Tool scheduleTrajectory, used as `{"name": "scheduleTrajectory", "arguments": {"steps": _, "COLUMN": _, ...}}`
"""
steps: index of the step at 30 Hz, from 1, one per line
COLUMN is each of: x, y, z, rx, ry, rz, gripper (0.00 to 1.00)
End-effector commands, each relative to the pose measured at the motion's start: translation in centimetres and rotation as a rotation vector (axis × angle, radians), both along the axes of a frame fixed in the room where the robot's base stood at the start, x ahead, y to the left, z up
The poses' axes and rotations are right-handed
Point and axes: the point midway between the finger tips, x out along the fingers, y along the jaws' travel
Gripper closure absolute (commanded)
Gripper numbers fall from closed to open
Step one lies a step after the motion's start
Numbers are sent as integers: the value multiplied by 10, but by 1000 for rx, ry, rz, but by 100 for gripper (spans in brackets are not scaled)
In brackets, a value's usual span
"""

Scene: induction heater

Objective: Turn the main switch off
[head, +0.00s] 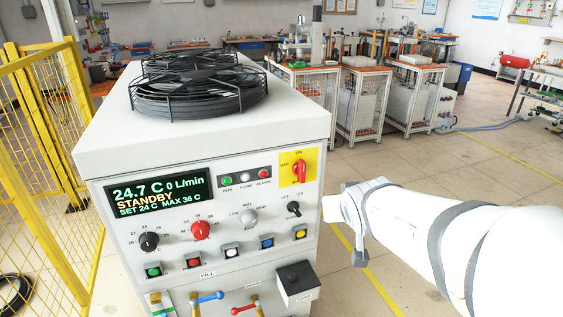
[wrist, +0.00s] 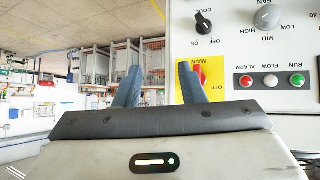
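The main switch (head: 299,168) is a red rotary knob on a yellow plate (head: 288,178), at the upper right of the white machine's front panel. ON is printed above the knob and OFF to its left. The knob stands about upright, toward ON. In the wrist view the scene is upside down; the yellow plate (wrist: 215,75) shows behind the right finger, which hides most of the knob. My gripper (wrist: 158,78) has its two blue-grey fingers apart with nothing held between them. In the head view my arm comes in from the right and ends beside the panel's right edge.
A black cool switch (head: 293,209), a grey fan knob (head: 249,217) and indicator lamps (head: 245,178) sit close to the main switch. The display (head: 160,192) reads STANDBY. A yellow fence (head: 40,150) stands left. Open floor (head: 430,170) lies right of the machine.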

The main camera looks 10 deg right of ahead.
Motion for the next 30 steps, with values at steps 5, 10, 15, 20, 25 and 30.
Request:
{"name": "scheduleTrajectory", "arguments": {"steps": 5, "x": 58, "y": -1, "z": -17, "rx": 8, "ry": -298, "rz": 80, "gripper": 64}}
{"name": "scheduleTrajectory", "arguments": {"steps": 10, "x": 89, "y": 13, "z": -16, "rx": 59, "ry": -530, "rz": 208, "gripper": 64}}
{"name": "scheduleTrajectory", "arguments": {"steps": 15, "x": 99, "y": 27, "z": -13, "rx": 114, "ry": -661, "rz": 311, "gripper": 64}}
{"name": "scheduleTrajectory", "arguments": {"steps": 20, "x": 104, "y": 33, "z": -9, "rx": 136, "ry": -700, "rz": 347, "gripper": 64}}
{"name": "scheduleTrajectory", "arguments": {"steps": 25, "x": 125, "y": 39, "z": -9, "rx": 137, "ry": -701, "rz": 350, "gripper": 64}}
{"name": "scheduleTrajectory", "arguments": {"steps": 30, "x": 152, "y": 45, "z": -9, "rx": 137, "ry": -700, "rz": 349, "gripper": 64}}
